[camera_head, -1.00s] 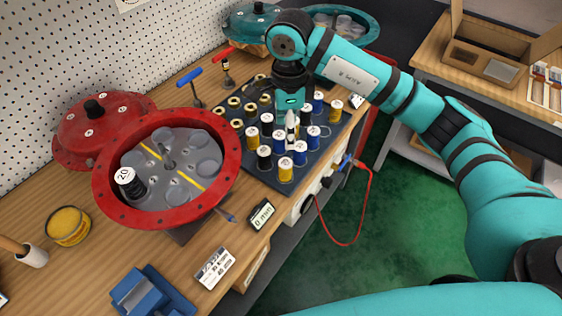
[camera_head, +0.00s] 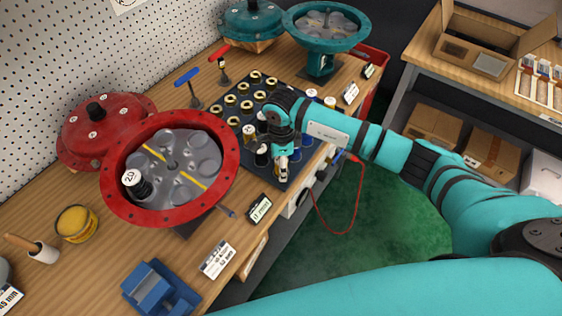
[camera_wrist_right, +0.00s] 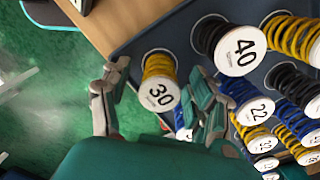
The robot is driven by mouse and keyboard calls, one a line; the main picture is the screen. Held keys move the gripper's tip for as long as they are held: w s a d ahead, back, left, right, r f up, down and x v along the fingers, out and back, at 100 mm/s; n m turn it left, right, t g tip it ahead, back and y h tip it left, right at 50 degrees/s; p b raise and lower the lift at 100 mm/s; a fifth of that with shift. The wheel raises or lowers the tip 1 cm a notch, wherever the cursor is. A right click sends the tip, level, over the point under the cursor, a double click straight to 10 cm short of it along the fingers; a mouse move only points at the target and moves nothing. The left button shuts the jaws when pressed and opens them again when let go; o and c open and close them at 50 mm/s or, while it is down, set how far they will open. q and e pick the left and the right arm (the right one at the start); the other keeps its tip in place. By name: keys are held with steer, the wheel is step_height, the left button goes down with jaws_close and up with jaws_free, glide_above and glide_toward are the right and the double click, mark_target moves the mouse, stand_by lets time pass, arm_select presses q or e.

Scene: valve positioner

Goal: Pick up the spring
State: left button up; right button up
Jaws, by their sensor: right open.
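Several springs on labelled spools stand in a dark tray (camera_head: 250,98) on the bench. Yellow, black and blue ones show in the right wrist view, including a yellow spring marked 30 (camera_wrist_right: 158,68) near the tray's corner. A black spring marked 40 (camera_wrist_right: 210,32) and a blue spring marked 22 (camera_wrist_right: 235,88) stand beside it. My right gripper (camera_head: 283,174) is over the tray's front corner. In the wrist view my right gripper (camera_wrist_right: 157,100) is open, with its fingers on either side of the 30 spring. In the head view the gripper mostly hides that spring. My left gripper is not in view.
An open red round housing (camera_head: 230,160) holds a black spool marked 20 (camera_head: 137,187). Its red lid (camera_head: 95,125) stands behind it. A teal housing (camera_head: 325,40) is at the back. A small display (camera_head: 259,208) and a blue vise (camera_head: 160,290) are near the bench front.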

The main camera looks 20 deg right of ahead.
steer(key=shift+f, duration=0.2)
jaws_close()
stand_by(0.3)
